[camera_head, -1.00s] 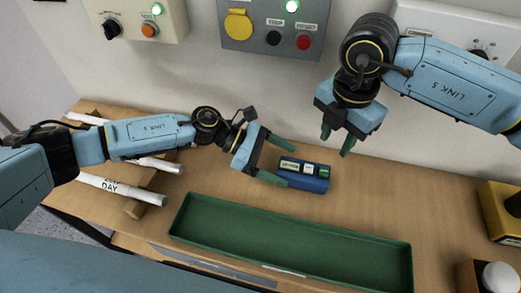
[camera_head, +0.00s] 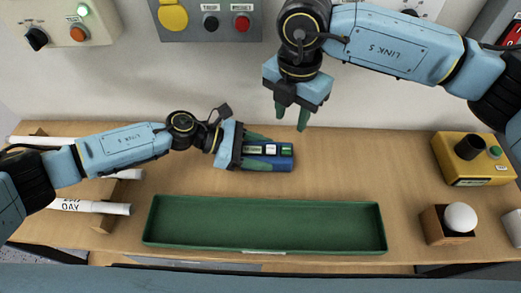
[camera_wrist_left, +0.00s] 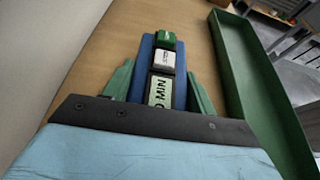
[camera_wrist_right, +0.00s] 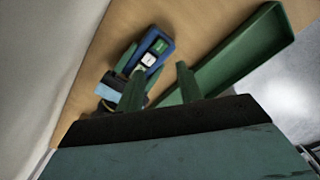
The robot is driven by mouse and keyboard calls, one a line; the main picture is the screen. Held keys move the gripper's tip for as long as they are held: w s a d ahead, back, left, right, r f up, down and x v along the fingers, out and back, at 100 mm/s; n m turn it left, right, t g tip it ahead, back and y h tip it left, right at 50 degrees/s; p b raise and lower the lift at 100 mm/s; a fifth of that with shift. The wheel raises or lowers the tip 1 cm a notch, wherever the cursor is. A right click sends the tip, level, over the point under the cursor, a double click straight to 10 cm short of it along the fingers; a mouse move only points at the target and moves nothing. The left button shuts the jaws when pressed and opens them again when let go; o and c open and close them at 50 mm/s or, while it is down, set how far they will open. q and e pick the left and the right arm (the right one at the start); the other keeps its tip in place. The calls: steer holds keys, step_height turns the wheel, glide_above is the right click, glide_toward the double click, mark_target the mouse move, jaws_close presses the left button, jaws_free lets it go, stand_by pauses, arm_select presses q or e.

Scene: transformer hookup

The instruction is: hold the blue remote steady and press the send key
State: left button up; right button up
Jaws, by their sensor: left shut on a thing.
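The blue remote (camera_head: 282,164) lies on the table, with a display, a white key and a green key (camera_head: 286,149) on top. It also shows in the left wrist view (camera_wrist_left: 145,55), where the display reads "MIN" in part, and in the right wrist view (camera_wrist_right: 160,65). My left gripper (camera_head: 268,152) is shut on the remote, one finger along each long side. My right gripper (camera_head: 291,127) hangs above and slightly beyond the remote, fingers pointing down. Its fingers (camera_wrist_right: 160,85) are apart with nothing between them. Which key is the send key is too small to read.
A long green tray (camera_head: 264,250) lies in front of the remote. A yellow box (camera_head: 470,172) and a white ball in a wooden holder (camera_head: 432,225) stand at the right. White rolls (camera_head: 100,208) lie on a rack at left. Panels with knobs (camera_head: 208,18) are on the wall.

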jaws_close()
stand_by(1.7)
